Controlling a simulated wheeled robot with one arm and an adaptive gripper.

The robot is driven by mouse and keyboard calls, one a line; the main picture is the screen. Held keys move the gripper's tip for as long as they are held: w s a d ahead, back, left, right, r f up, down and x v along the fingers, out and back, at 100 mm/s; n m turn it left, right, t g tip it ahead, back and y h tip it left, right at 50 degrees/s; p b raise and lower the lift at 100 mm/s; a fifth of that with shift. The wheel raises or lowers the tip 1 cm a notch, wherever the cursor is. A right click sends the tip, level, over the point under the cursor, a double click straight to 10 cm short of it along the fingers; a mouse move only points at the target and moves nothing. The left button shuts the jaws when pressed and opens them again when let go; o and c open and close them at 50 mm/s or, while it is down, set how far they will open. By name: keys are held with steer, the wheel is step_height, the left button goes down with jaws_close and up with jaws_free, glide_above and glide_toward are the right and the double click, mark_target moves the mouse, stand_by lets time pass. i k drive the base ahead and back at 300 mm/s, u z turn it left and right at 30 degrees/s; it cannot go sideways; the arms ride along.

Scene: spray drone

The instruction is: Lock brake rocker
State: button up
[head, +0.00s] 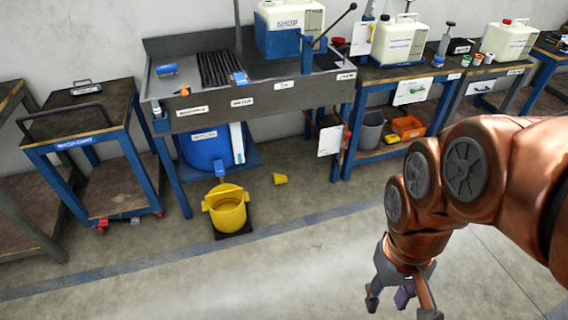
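A blue-framed cart (75,145) with a dark top stands at the left; its blue label seems to read "wash cart". Small red parts show at its casters, one at the front left foot (101,226) and one at the front right foot (159,213). They may be brake rockers, but they are too small to tell whether any is locked. My gripper (402,307) hangs at the lower right over the open floor, far from the cart. Its fingers are spread and I see no object held. A small purplish part shows between them and I cannot tell what it is.
A sink bench (262,95) stands right of the cart, with a blue drum (205,148) and yellow bucket (226,210) below. A yellow piece (280,179) lies on the floor. More benches with jugs (399,42) line the wall. The front floor (200,285) is clear.

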mark_target(104, 221)
steer(key=u, duration=2.1)
steer(key=i, duration=3.05)
steer(key=z, duration=0.25)
